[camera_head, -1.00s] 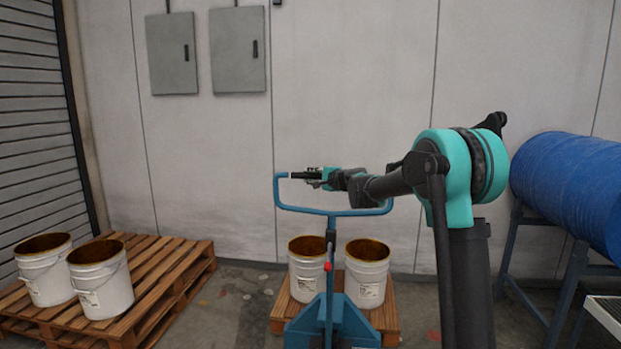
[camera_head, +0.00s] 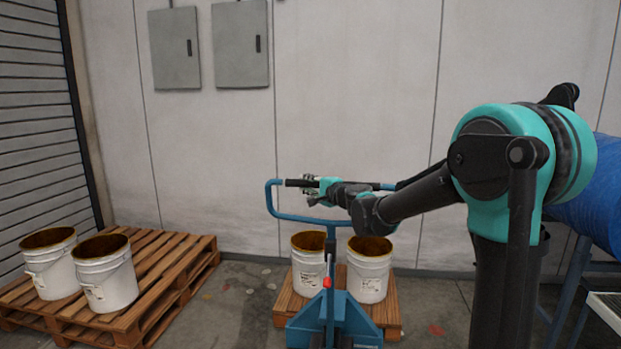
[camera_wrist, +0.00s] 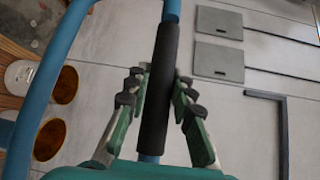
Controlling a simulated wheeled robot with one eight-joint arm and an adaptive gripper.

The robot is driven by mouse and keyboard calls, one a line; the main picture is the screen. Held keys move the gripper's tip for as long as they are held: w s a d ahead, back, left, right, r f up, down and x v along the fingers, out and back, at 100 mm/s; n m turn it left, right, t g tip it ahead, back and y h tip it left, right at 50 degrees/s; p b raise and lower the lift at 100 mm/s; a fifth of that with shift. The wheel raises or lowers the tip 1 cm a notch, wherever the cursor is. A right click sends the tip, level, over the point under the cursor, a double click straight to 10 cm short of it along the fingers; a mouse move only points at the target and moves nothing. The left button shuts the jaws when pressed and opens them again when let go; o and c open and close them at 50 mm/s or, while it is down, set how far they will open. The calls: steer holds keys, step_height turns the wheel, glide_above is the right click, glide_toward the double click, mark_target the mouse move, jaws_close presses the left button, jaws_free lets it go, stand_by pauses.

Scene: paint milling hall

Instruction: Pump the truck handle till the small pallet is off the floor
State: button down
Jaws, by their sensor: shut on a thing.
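The blue pallet truck (camera_head: 345,318) stands at the near end of the small pallet (camera_head: 393,318), which carries two open white buckets. I cannot tell whether that pallet touches the floor. The truck's blue loop handle (camera_head: 268,200) tilts towards me, with a red knob on its shaft. My gripper (camera_head: 312,184) is shut on the black grip along the handle's top bar, left of its middle. In the wrist view my gripper's fingers (camera_wrist: 161,88) lie on both sides of the black grip (camera_wrist: 158,110).
A larger wooden pallet (camera_head: 165,275) with two white buckets (camera_head: 108,278) lies at left beside a roller shutter. A blue drum (camera_head: 608,190) rests on a stand at right. Two grey wall boxes (camera_head: 241,45) hang on the back wall. Open floor separates the pallets.

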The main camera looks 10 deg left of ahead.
steer(key=s+f, duration=0.3)
steer(key=s, duration=0.8)
steer(key=shift+s, duration=0.3)
steer(key=shift+a, duration=0.1)
steer(key=c, duration=1.3)
jaws_free()
steer(key=shift+w+f, duration=0.1)
steer(key=shift+w, duration=0.1)
steer(key=v, duration=1.2)
